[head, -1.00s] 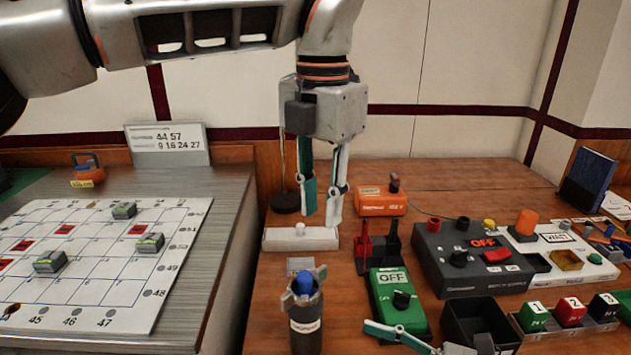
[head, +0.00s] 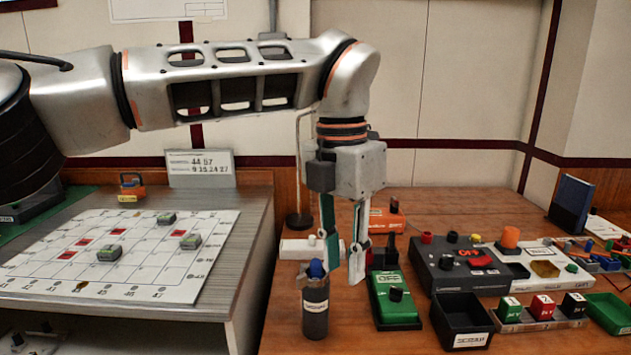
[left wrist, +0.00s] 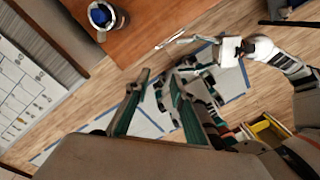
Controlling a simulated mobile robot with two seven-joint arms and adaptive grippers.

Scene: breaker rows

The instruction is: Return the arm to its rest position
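My left arm reaches in from the left in the head view, with its forearm held level. My left gripper (head: 343,265) hangs pointing down over the near left part of the wooden bench. Its two fingers are apart with nothing between them. In the left wrist view these fingers (left wrist: 150,100) also stand apart and empty. A dark canister with a blue top (head: 315,308) stands upright just left of the fingertips; I cannot tell whether they touch. My right arm's gripper (left wrist: 190,42) shows small in the left wrist view, its opening unclear, and is outside the head view.
A green OFF switch box (head: 396,302), a black scrap bin (head: 460,312) and a grey supply box (head: 450,272) stand to the right. Left is a grey table with a white grid board (head: 140,262) carrying several small blocks. An orange device (head: 385,217) stands behind the gripper.

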